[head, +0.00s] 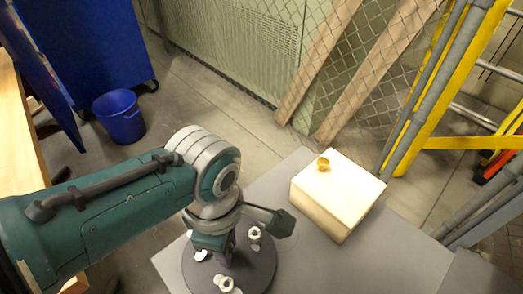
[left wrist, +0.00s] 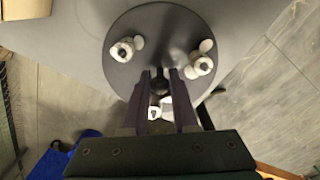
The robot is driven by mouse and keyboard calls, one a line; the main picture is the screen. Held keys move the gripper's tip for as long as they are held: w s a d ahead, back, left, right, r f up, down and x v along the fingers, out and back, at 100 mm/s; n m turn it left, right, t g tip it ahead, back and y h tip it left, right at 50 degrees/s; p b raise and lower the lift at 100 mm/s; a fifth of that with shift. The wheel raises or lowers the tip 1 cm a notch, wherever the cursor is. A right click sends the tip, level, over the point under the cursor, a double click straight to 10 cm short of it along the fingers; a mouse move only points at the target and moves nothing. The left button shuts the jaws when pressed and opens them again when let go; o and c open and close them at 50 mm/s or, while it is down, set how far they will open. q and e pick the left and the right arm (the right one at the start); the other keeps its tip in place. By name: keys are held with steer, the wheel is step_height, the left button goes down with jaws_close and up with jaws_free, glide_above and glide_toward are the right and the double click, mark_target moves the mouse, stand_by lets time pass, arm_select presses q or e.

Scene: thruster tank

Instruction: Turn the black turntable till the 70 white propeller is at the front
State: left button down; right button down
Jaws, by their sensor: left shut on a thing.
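The black turntable (head: 262,262) is a dark round disc on the grey table, partly hidden by my left arm. In the left wrist view its disc (left wrist: 160,30) fills the top middle. White propellers stand on it: one at the left (left wrist: 123,50), one at the right (left wrist: 202,65), and one seen between my fingers (left wrist: 157,110). In the head view, propellers show at the back right (head: 254,236) and front (head: 226,285). No number is legible. My left gripper (left wrist: 160,76) points down over the turntable, its fingers shut on a dark upright knob. My right gripper is not in view.
A cream box (head: 335,195) with a small brass-coloured piece (head: 322,163) on top stands right of the turntable on the grey table (head: 390,255). The table's right front is clear. A blue bin (head: 119,116) and yellow ladder (head: 440,80) stand beyond.

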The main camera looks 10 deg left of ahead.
arm_select(q)
steer(key=shift+n, duration=0.5)
steer(key=shift+n, duration=1)
steer(key=n+p, duration=0.1)
steer(key=n, duration=0.4)
steer(key=c, duration=0.8)
jaws_free()
steer(key=shift+o, duration=0.2)
